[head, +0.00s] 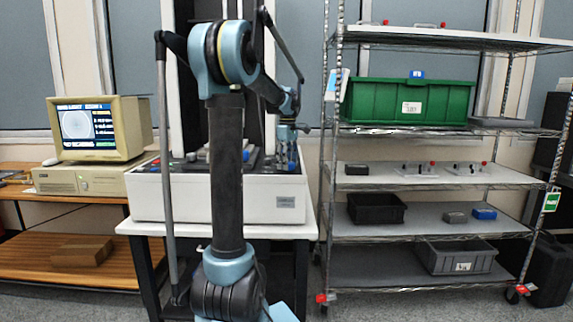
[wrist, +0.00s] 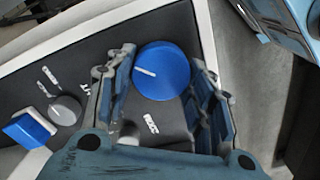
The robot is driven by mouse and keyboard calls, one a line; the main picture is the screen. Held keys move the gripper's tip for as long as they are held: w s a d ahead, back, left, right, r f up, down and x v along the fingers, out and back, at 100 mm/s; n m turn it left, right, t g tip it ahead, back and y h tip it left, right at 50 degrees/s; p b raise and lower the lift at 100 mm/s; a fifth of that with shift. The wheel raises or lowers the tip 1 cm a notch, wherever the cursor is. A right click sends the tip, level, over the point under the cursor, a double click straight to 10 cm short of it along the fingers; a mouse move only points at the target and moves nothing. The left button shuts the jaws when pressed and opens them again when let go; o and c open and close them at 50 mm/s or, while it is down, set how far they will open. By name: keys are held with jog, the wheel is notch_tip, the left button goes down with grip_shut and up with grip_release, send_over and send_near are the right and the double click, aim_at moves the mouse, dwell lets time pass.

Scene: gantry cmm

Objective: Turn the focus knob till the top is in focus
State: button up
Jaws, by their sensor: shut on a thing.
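The blue round knob (wrist: 165,85) with a white pointer line shows in the wrist view on a dark panel with white lettering. My gripper (wrist: 160,80) has one finger on each side of this knob and is shut on it. The lettering near it is too blurred to read, so I cannot tell its label for sure. In the head view my gripper (head: 290,150) is at the right end of the white machine (head: 250,200), and the knob is hidden there. The monitor (head: 90,125) at the left shows a round pale image with text on a blue screen.
A grey knob (wrist: 65,110) and a blue block-shaped control (wrist: 28,129) sit on the same panel to the left. A wire shelf rack with a green bin (head: 408,101) stands right of the machine. A wooden bench (head: 60,265) stands left.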

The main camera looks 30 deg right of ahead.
jog(key=m, duration=0.6)
jog(key=shift+d+m, duration=0.1)
jog(key=shift+m, duration=0.2)
jog(key=m, duration=0.6)
jog(key=shift+d, duration=0.1)
jog(key=m, duration=0.6)
jog(key=shift+s+d+m, duration=0.1)
jog(key=shift+m, duration=0.2)
jog(key=m, duration=0.5)
jog(key=shift+s+m, duration=0.1)
jog(key=shift+m, duration=0.2)
jog(key=o, duration=1.1)
jog(key=shift+c, duration=0.2)
jog(key=shift+r, duration=0.1)
